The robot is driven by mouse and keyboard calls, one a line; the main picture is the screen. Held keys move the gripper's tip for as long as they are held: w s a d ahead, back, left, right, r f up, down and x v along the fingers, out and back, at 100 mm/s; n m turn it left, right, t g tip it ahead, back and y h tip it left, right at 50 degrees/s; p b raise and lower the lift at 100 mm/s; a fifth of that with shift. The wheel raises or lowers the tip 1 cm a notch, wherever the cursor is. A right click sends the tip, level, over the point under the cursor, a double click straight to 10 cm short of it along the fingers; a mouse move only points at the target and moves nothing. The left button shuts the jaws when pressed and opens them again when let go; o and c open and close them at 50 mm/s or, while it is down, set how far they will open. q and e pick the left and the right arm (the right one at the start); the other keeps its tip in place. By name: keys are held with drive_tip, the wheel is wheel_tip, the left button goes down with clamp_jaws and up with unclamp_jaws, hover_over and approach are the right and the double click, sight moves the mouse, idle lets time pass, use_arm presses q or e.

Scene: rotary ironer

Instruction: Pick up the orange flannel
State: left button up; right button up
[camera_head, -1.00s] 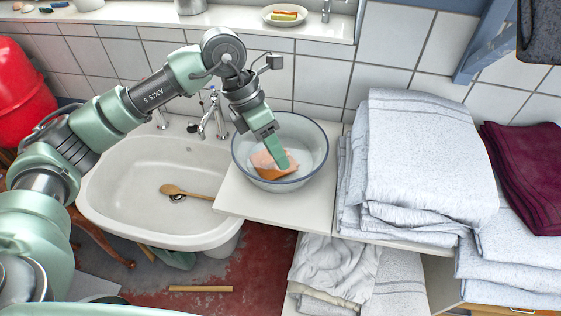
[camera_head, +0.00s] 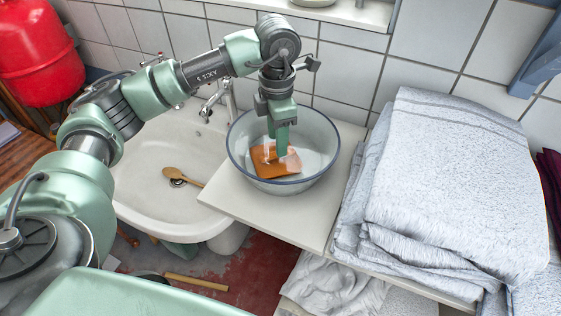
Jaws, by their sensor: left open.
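The orange flannel (camera_head: 287,170) lies in the bottom of a clear glass bowl (camera_head: 325,155) with a dark blue rim. The bowl stands on a white board beside the sink. My left gripper (camera_head: 281,150) points down into the bowl, with its fingertips at the flannel. The fingers hide part of the cloth, and I cannot tell whether they touch it. The left gripper is open. My right gripper is not in view.
The white sink (camera_head: 150,195) with a wooden spoon (camera_head: 183,176) lies left of the bowl. A metal tap (camera_head: 217,100) stands behind, near my arm. A tall stack of pale towels (camera_head: 450,185) rises close on the right. The white board (camera_head: 270,212) is bare in front of the bowl.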

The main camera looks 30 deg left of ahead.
sight(276, 161)
use_arm(q)
drive_tip(key=shift+s+a+f, duration=0.1)
drive_tip(key=shift+a+f, duration=0.1)
drive_tip(key=shift+f, duration=0.25)
drive_tip(key=f, duration=0.1)
drive_tip(key=f+p, duration=0.1)
drive_tip(key=f, duration=0.1)
drive_tip(key=shift+w+a+f+p, duration=0.15)
drive_tip(key=shift+w+f+p, duration=0.1)
drive_tip(key=shift+f+p, duration=0.1)
drive_tip(key=shift+f, duration=0.5)
clamp_jaws()
